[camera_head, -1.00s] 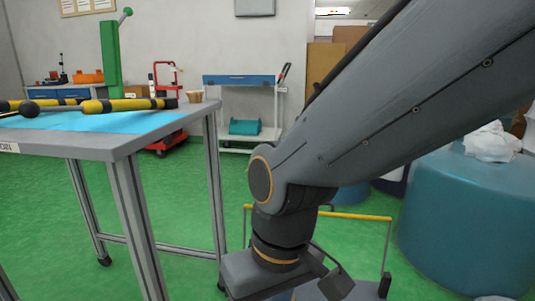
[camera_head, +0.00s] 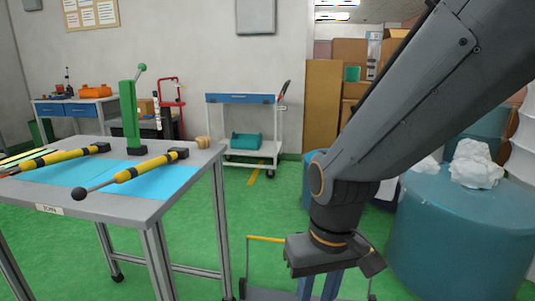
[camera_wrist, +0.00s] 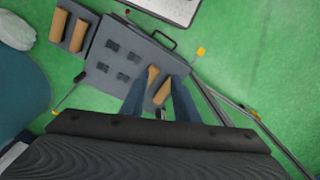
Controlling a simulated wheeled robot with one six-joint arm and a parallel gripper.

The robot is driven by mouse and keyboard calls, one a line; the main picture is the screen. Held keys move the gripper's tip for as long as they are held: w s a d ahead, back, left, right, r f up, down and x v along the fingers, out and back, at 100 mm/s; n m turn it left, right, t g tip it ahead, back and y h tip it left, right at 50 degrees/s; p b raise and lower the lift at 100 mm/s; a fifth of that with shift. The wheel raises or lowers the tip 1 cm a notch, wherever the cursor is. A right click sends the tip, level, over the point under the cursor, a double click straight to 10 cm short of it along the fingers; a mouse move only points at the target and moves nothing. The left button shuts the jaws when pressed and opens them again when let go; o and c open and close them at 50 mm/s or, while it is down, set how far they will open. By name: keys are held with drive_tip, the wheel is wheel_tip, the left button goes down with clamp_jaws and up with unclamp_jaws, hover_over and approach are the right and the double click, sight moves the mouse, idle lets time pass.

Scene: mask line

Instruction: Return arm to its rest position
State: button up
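My arm (camera_head: 400,110) comes in from the upper right of the head view and bends down at the elbow. My gripper (camera_head: 319,292) points down at the lower middle, beside the table and above the floor and a low cart. In the wrist view my gripper (camera_wrist: 158,85) shows two blue-grey fingers with a clear gap between them. Wooden-coloured pieces (camera_wrist: 153,75) show in the gap, seemingly lower down on the grey case (camera_wrist: 125,65), and I see no grip on them.
A table (camera_head: 110,207) with a blue mat and yellow-black tools stands at left. A large teal drum (camera_head: 460,240) stands close at right, with crumpled white material (camera_head: 475,165) on top. The low cart's yellow rail (camera_head: 265,239) is near my gripper. Green floor is open behind.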

drive_tip(key=s+d+r+m+p, duration=0.2)
drive_tip(key=d+r+p, duration=0.8)
drive_tip(key=r+p, duration=0.2)
drive_tip(key=p, duration=0.2)
drive_tip(key=shift+s+d+r+m+h+p, duration=0.15)
drive_tip(key=shift+d+r+m+h+p, duration=0.05)
drive_tip(key=shift+d+m+h+p, duration=0.2)
